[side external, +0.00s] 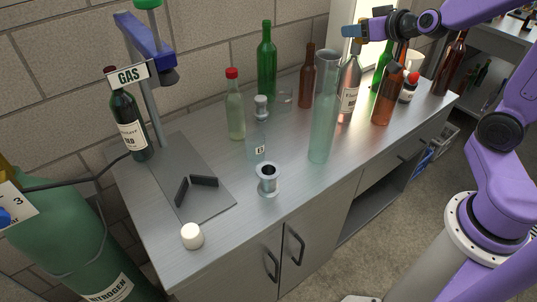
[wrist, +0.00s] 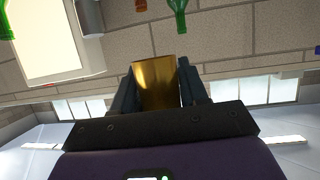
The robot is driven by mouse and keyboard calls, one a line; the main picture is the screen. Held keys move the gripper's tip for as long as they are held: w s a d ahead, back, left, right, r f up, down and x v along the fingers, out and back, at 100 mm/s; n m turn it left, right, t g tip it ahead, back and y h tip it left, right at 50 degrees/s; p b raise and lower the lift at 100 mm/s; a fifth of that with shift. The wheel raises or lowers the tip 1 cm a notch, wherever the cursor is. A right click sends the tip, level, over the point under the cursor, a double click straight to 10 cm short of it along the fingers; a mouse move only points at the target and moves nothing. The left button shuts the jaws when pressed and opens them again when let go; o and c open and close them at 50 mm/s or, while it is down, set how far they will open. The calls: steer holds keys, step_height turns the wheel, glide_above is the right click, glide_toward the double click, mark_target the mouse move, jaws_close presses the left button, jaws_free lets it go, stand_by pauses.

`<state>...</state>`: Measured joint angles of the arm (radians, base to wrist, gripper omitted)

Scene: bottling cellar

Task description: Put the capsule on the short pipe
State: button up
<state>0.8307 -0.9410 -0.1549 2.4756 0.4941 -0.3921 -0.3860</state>
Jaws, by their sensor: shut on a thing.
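The capsule (wrist: 157,84) is a gold, shiny, round-sided piece between my two dark fingers in the wrist view. My gripper (side external: 358,30) is shut on it, high at the top right of the side external view, above the back bottles and well away from the counter front. In that view the capsule is too small to make out clearly. The short pipe (side external: 268,183) looks like a small metal spool with a flange at each end. It stands upright near the counter's front edge, with its dark open mouth facing up. My gripper is far above and to the right of it.
A tall clear glass cylinder (side external: 322,120) stands right of the pipe. Behind are a pale red-capped bottle (side external: 236,110), a green bottle (side external: 267,65) and several others. The counter (side external: 245,245) around the pipe's front is clear.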

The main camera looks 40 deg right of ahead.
steer(key=w+a+n+y, duration=0.2)
steer(key=a+n+y, duration=0.3)
steer(key=a, duration=0.9)
steer(key=n+g+y, duration=0.4)
steer(key=n+y, duration=0.1)
steer(key=y, duration=0.1)
glide_above(262, 169)
step_height(262, 169, down, 18)
steer(key=r, duration=0.1)
steer(key=shift+f, duration=4.65)
steer(key=shift+f, duration=0.15)
steer(key=o, duration=0.6)
